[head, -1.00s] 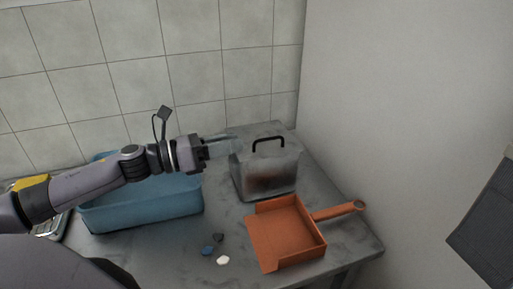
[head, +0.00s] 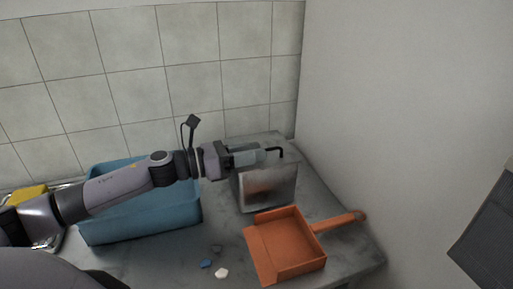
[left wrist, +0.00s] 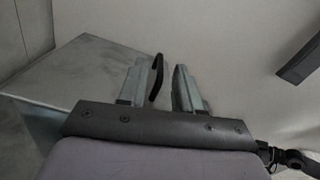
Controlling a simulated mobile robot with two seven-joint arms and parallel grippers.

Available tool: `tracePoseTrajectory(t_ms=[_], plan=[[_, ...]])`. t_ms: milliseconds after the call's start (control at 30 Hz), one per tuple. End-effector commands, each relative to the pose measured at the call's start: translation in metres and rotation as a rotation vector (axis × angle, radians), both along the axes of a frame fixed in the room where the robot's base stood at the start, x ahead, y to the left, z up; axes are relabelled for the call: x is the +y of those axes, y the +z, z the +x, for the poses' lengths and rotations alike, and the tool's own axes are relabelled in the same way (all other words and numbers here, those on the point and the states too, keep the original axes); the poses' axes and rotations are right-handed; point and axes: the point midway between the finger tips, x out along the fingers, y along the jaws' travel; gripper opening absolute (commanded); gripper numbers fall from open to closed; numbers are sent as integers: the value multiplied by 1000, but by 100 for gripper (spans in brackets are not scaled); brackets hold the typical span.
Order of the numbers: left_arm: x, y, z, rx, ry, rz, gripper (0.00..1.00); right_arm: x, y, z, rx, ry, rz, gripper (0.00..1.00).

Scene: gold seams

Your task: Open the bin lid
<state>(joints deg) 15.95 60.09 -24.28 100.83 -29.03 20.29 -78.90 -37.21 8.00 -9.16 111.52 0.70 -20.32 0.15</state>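The bin is a grey metal box (head: 268,188) with a brownish smudge on its front, standing on the counter. A black bar handle (head: 279,151) is on its lid, which looks closed; my left gripper hides most of the handle and lid top. My left gripper (head: 262,155) reaches over the bin from the left, at handle height. In the left wrist view its two fingers (left wrist: 164,72) are apart, with the black handle (left wrist: 155,80) between them, close to the left finger. I cannot tell if they touch. My right gripper is not in view.
A blue tub (head: 140,221) stands left of the bin under my left arm. An orange dustpan (head: 287,245) lies in front of the bin, its handle pointing right. Small blue (head: 206,264) and white (head: 221,273) pieces lie on the counter (head: 180,262). Walls stand behind and right.

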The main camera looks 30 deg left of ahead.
Motion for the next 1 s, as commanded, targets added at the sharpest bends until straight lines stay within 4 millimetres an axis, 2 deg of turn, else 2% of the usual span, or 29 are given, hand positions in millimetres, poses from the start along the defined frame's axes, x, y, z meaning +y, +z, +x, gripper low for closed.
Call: tracePoseTrajectory(t_ms=[200,533,567,633,667,1000], plan=[[-8,1,9,-1,0,0,34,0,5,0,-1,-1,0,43],[-10,0,10,0,-1,1,34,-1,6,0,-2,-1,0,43],[-10,0,10,0,-1,1,27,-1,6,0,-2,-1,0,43],[-10,0,10,0,-1,1,5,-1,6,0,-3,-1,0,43],[-10,0,10,0,-1,1,0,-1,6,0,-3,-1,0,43],[-11,2,13,5,-5,-7,0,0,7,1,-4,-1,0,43]])
